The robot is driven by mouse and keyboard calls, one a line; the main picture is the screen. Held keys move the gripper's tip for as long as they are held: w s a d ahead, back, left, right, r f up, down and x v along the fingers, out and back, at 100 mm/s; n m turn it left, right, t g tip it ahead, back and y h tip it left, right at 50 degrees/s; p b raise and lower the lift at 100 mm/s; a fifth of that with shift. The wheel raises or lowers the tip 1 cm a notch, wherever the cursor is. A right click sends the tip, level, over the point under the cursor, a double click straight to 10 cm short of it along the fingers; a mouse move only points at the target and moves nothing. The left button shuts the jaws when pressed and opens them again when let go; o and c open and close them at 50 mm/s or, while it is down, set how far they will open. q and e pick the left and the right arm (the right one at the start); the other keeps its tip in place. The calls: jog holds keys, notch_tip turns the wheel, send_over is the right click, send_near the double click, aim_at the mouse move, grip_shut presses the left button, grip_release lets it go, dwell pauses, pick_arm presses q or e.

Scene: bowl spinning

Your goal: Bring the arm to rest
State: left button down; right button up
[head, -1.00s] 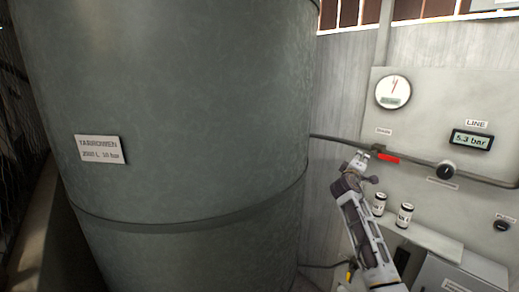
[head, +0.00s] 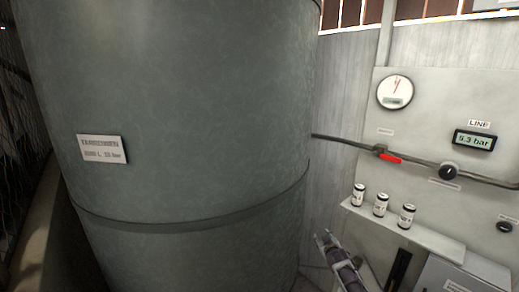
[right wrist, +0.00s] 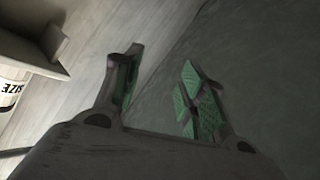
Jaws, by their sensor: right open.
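My right gripper (head: 324,240) shows at the bottom of the head view, low in front of the grey wall and beside the big tank. In the right wrist view its two green-padded fingers (right wrist: 160,75) are spread apart with nothing between them. The red-handled valve (head: 389,158) on the pipe is well above it and apart from it. My left gripper is in neither view.
A large grey tank (head: 180,120) fills the left and middle. A shelf (head: 425,237) with three small cans (head: 381,205) juts from the panel, right of my arm; a can (right wrist: 8,92) shows in the wrist view. A round gauge (head: 395,92) and line display (head: 474,140) hang above.

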jog(key=s+a+f+m+g, duration=0.2)
jog(key=s+f+g, duration=0.4)
jog(key=s+f, duration=2.7)
jog(key=s+f+g, duration=0.2)
jog(key=s+f, duration=0.3)
jog(key=s, duration=0.9)
jog(key=s+f+g, duration=0.2)
jog(key=s+f, duration=0.3)
jog(key=s, duration=1)
jog(key=s+a+f+g+y, duration=0.1)
jog(key=s+f, duration=0.4)
jog(key=s, duration=0.9)
jog(key=shift+s+f+g, duration=0.2)
jog(key=shift+f+g, duration=0.2)
jog(key=shift+g, duration=0.2)
jog(key=shift+a, duration=0.1)
